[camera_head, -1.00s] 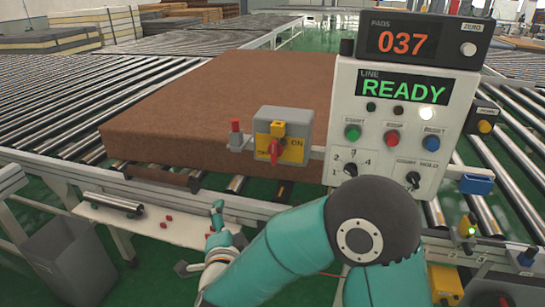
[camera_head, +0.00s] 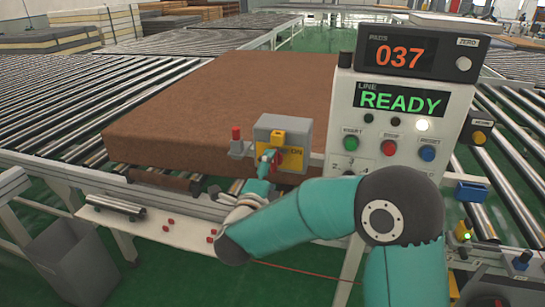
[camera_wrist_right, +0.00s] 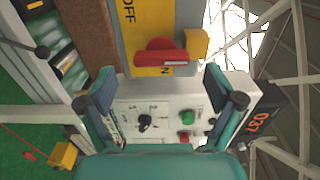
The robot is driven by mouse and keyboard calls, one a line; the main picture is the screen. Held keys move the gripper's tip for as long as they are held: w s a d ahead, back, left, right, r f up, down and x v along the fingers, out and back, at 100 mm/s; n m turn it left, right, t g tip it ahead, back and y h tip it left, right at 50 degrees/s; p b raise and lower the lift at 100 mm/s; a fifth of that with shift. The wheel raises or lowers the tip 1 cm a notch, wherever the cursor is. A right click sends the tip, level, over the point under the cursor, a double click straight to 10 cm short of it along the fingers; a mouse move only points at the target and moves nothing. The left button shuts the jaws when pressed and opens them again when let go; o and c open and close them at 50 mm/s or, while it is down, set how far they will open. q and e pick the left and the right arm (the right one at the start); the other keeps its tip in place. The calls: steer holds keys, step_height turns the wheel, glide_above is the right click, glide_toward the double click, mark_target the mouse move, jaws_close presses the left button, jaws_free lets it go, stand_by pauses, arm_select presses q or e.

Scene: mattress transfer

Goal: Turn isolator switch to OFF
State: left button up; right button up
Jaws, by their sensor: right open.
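The isolator switch is a grey box (camera_head: 298,125) with a yellow plate, standing at the brown mattress's front edge in the head view. Its red handle (camera_head: 277,157) is partly hidden by my gripper; the ON label shows beside it. In the right wrist view the red handle (camera_wrist_right: 160,58) lies crosswise beside the partly covered ON label, with OFF at the plate's other end. My right gripper (camera_head: 265,170) is open just in front of the handle. In the wrist view its fingers (camera_wrist_right: 160,78) are spread to either side, with the handle just beyond their tips. My left gripper is not in view.
A control panel (camera_head: 350,120) reading READY stands right of the switch, its knobs and buttons close to my right fingers. The brown mattress (camera_head: 200,100) lies on rollers behind. A small red-topped post (camera_head: 236,135) stands just left of the switch box. A grey bin (camera_head: 70,260) is lower left.

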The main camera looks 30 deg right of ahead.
mark_target(273, 165)
steer(key=shift+p+x, duration=0.5)
steer(key=shift+x, duration=1.65)
steer(key=c, duration=1.1)
steer(key=shift+a+f, duration=0.1)
steer(key=shift+a, duration=0.1)
steer(key=shift+c, duration=0.3)
steer(key=shift+d, duration=0.1)
